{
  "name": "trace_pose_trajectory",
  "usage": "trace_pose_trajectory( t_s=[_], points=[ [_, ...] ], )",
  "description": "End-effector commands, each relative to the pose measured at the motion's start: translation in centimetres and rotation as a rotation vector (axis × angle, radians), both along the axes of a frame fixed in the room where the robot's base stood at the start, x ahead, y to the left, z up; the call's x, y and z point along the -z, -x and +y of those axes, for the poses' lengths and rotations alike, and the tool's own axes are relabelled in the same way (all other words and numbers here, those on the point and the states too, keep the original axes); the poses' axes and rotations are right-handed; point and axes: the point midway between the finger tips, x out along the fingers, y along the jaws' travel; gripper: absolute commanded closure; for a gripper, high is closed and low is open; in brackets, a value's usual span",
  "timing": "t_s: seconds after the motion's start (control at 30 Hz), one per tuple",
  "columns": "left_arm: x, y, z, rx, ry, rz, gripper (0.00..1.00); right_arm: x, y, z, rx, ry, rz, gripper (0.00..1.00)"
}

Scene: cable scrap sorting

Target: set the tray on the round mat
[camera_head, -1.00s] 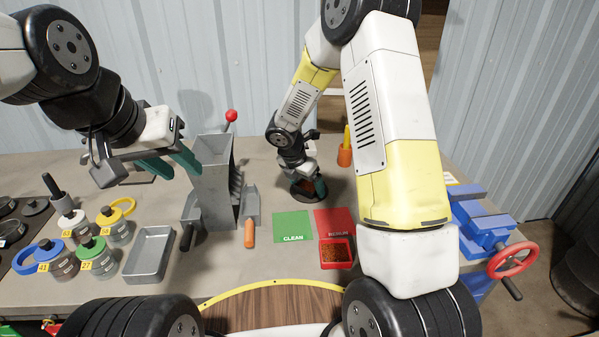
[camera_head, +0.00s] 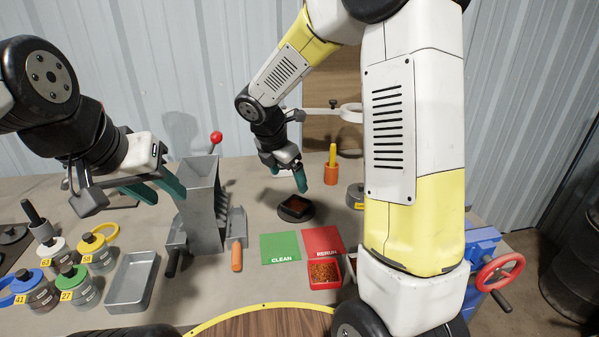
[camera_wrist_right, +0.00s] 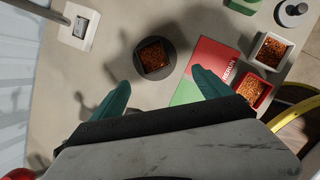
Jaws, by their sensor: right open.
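A small dark square tray (camera_head: 297,205) filled with copper-coloured granules rests on the dark round mat (camera_head: 309,218). In the right wrist view the tray (camera_wrist_right: 153,57) sits flat near the middle of the mat (camera_wrist_right: 171,72), with the mat's rim showing around it. My right gripper (camera_head: 299,180) is open and empty, above and apart from the tray; its teal fingers (camera_wrist_right: 161,91) are spread in the wrist view. My left gripper (camera_head: 160,190) hangs at the left beside the grey metal hopper, its teal fingers apart with nothing between them.
Green CLEAN (camera_head: 280,247) and red RERUN (camera_head: 322,241) cards lie in front of the mat. A red tray (camera_head: 324,274) of granules touches the red card. The grey hopper (camera_head: 203,212) stands left, an orange cup (camera_head: 331,174) behind right, an empty metal tray (camera_head: 132,281) front left.

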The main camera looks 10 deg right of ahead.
Motion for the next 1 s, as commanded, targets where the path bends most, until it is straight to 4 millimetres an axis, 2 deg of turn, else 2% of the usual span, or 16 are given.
trace_pose_trajectory(
  t_s=[0.03, 0.2, 0.43, 0.6, 0.7, 0.83, 1.0],
  points=[
    [0.0, 0.0, 0.0, 0.000, 0.000, 0.000, 0.64, -1.6, 1.0, -0.9, 0.090, -0.038, -0.032, 0.11],
    [0.0, 0.0, 0.0, 0.000, 0.000, 0.000, 0.64, -6.2, 5.7, -3.4, 0.501, -0.229, -0.141, 0.11],
    [0.0, 0.0, 0.0, 0.000, 0.000, 0.000, 0.64, -10.6, 12.7, -5.4, 1.067, -0.540, -0.251, 0.11],
    [0.0, 0.0, 0.0, 0.000, 0.000, 0.000, 0.64, -12.5, 17.6, -5.8, 1.465, -0.793, -0.281, 0.11],
    [0.0, 0.0, 0.0, 0.000, 0.000, 0.000, 0.64, -13.2, 19.9, -5.7, 1.662, -0.928, -0.272, 0.11],
    [0.0, 0.0, 0.0, 0.000, 0.000, 0.000, 0.64, -13.6, 21.8, -5.3, 1.841, -1.055, -0.245, 0.11],
    [0.0, 0.0, 0.0, 0.000, 0.000, 0.000, 0.64, -13.8, 22.8, -5.1, 1.937, -1.123, -0.222, 0.11]
  ],
)
